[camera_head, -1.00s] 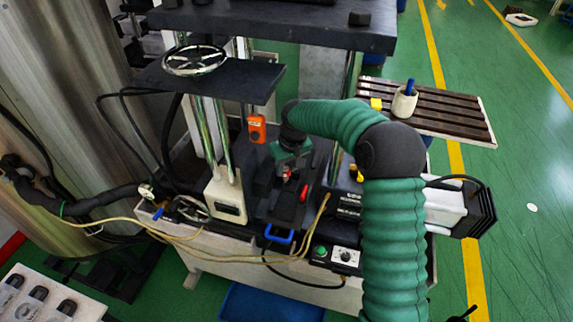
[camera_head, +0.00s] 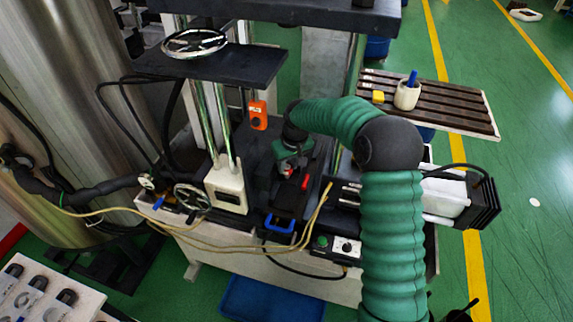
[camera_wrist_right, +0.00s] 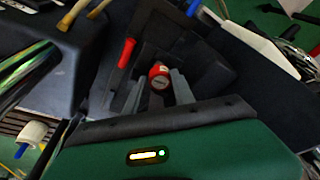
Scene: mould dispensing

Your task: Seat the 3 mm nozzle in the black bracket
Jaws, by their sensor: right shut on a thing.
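My right gripper (camera_head: 288,172) reaches down from the green-sleeved arm to the dark fixture in the middle of the machine. In the right wrist view its two grey fingers (camera_wrist_right: 157,92) are shut on a small round red-topped piece, which I take to be the nozzle (camera_wrist_right: 159,74). The print on its top is too small to read. The black bracket (camera_wrist_right: 192,48) appears as dark stepped blocks just beyond the fingers. The gripper hides the nozzle's lower end, so I cannot tell whether it touches the bracket. My left gripper is not in view.
A red handle (camera_wrist_right: 127,52) stands close beside the fingers. A blue handle (camera_head: 280,224) and yellow hoses (camera_head: 245,243) lie at the machine's front. An orange box (camera_head: 258,115) hangs behind. A white cup (camera_head: 407,97) stands on the slatted shelf (camera_head: 440,107).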

